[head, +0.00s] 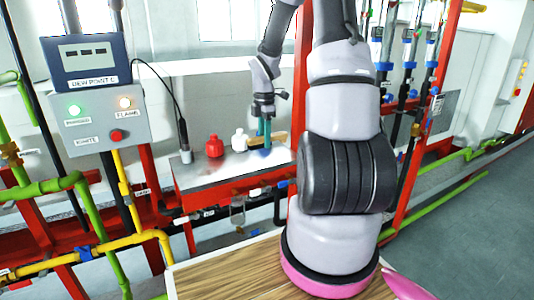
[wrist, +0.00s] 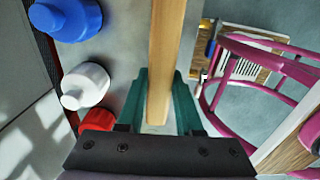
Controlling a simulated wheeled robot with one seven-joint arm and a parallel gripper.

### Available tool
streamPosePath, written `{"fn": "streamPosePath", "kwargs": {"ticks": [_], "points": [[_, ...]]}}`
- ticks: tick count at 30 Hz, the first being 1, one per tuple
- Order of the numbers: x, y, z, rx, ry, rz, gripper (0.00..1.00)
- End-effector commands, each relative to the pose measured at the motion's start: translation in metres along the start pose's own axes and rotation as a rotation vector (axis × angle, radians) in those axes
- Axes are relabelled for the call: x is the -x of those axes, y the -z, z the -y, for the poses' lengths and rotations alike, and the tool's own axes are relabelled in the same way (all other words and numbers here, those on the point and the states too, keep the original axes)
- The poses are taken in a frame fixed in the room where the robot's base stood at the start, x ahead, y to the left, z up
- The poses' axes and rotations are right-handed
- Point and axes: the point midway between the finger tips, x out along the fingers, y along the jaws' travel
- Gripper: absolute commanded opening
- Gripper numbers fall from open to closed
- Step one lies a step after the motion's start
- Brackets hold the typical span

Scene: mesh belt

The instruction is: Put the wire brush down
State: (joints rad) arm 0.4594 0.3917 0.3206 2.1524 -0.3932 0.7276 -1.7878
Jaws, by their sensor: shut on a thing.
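The wire brush (head: 279,137) shows as a pale wooden bar close above the right end of the grey metal shelf (head: 205,178). I cannot tell whether it touches the shelf. My gripper (head: 265,130) points down over that end of the shelf. In the wrist view the wooden bar of the brush (wrist: 167,55) runs from the top edge down between the teal fingers of my gripper (wrist: 160,82), which are shut on it. The bristles do not show clearly in either view.
A red bottle (head: 215,147) and a white bottle (head: 239,141) stand on the shelf left of my gripper. A blue bottle (wrist: 70,18) shows in the wrist view. A control box (head: 98,117) stands at the left. The shelf's front left part is clear.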

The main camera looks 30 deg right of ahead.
Motion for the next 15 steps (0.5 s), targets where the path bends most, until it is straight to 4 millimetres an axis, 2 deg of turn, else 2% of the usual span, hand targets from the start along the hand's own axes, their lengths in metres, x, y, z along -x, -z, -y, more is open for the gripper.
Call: {"fn": "streamPosePath", "kwargs": {"ticks": [10,15], "points": [[-0.042,0.001,0.0,0.002,0.001,0.0,0.0],[-0.05,0.0,-0.001,0.0,-0.002,0.001,0.0]]}}
